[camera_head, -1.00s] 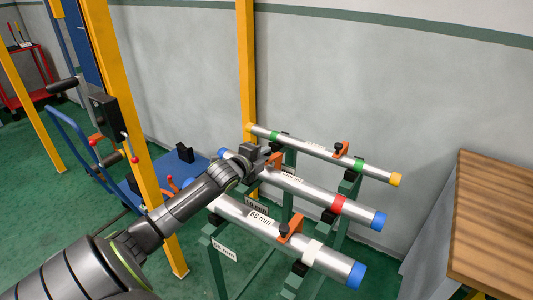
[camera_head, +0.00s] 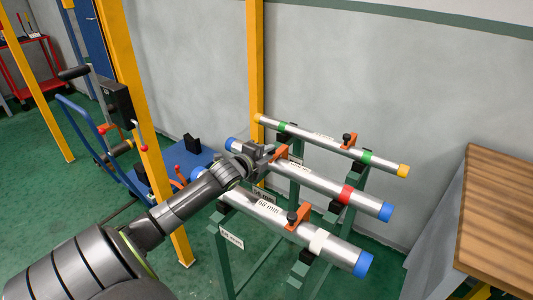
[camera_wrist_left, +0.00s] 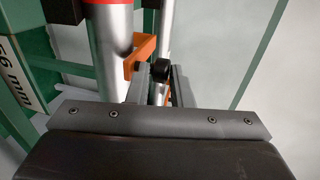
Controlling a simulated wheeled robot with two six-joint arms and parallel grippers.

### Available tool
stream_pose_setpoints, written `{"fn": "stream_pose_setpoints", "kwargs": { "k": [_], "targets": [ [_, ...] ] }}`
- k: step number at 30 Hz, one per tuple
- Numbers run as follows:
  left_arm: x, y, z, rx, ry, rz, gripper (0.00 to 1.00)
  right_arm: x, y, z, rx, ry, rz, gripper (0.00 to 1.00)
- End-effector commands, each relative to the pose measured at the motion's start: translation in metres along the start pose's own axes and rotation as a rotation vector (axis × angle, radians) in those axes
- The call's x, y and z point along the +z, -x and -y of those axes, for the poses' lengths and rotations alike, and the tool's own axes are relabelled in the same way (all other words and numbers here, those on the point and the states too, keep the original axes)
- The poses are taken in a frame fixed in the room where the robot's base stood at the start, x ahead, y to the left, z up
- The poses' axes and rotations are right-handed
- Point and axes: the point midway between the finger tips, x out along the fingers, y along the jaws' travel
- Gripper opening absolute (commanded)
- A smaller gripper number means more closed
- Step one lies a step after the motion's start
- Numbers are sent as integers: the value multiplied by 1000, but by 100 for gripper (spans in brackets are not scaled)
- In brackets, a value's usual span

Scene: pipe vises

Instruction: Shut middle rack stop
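The middle pipe (camera_head: 316,186) has a red band, a blue end and an orange stop (camera_head: 282,152) near its upper part. My left gripper (camera_head: 268,152) is at this stop and partly covers it in the head view. In the left wrist view, the gripper's two fingers (camera_wrist_left: 161,85) stand apart, with a black knob (camera_wrist_left: 160,70) at their tips. The orange stop (camera_wrist_left: 142,50) shows just left of the knob. I cannot tell whether the fingers touch the knob. My right gripper is not in view.
The back pipe (camera_head: 328,141) and front pipe (camera_head: 265,210) lie parallel on the green rack, each with its own orange stop and black knob. A yellow post (camera_head: 256,60) stands behind. A wooden bench (camera_head: 495,215) is at the right, a blue cart (camera_head: 185,165) at the left.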

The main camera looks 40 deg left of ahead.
Motion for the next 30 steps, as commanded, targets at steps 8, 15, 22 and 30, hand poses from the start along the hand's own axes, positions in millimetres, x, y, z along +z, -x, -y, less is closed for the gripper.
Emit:
{"fn": "stream_pose_setpoints", "kwargs": {
  "k": [8,15,22,30],
  "targets": [
    [2,1,-12,24,11,7,24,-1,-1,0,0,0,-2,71],
    [3,19,-11,24,6,9,24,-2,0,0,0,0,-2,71],
    [2,60,-7,17,0,5,24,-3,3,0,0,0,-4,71],
    [1,105,-4,12,-3,5,24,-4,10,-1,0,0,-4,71]
  ]
}}
